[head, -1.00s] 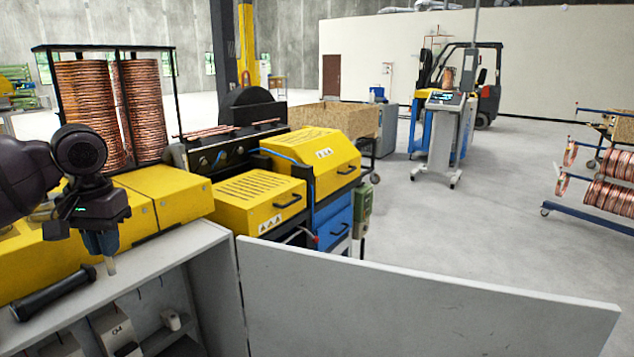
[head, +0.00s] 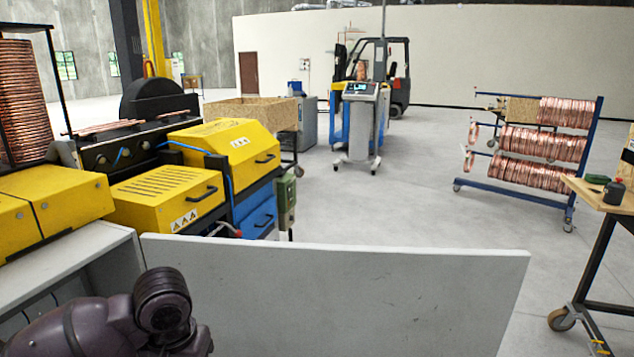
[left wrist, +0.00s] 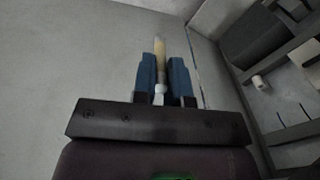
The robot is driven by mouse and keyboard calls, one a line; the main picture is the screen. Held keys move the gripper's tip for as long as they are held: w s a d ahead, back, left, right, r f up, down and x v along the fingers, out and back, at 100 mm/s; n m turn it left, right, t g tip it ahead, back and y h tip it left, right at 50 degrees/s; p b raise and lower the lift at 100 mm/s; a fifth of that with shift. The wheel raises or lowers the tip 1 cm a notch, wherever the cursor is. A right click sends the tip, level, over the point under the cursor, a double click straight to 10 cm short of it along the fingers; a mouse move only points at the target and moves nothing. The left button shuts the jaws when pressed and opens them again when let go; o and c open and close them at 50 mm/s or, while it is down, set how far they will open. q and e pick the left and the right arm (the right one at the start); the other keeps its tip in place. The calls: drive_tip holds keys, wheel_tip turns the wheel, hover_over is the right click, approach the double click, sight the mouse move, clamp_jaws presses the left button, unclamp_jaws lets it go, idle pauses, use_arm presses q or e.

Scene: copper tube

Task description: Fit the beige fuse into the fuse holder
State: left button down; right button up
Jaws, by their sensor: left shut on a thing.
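The beige fuse (left wrist: 159,48) is gripped between the blue fingers of my left gripper (left wrist: 162,60) in the left wrist view. It sticks out past the fingertips, with a pale lower end visible between the fingers. In the head view only my left arm shows at the bottom left, and its gripper is out of sight. The open grey cabinet (head: 88,252) stands at the left. Dark and pale parts inside the cabinet (left wrist: 262,50) show at the right of the left wrist view. I cannot make out the fuse holder among them. My right gripper is not in view.
The open grey cabinet door (head: 340,290) spans the foreground in the head view. Yellow machine covers (head: 165,195) stand behind the cabinet. A wooden-topped cart (head: 590,190) is at the right edge, and a coil rack (head: 530,150) stands farther back. The floor between is clear.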

use_arm(q)
drive_tip(key=d, duration=0.2)
drive_tip(key=shift+w+d+f, duration=0.2)
drive_tip(key=shift+w+d, duration=0.15)
drive_tip(key=shift+r, duration=0.1)
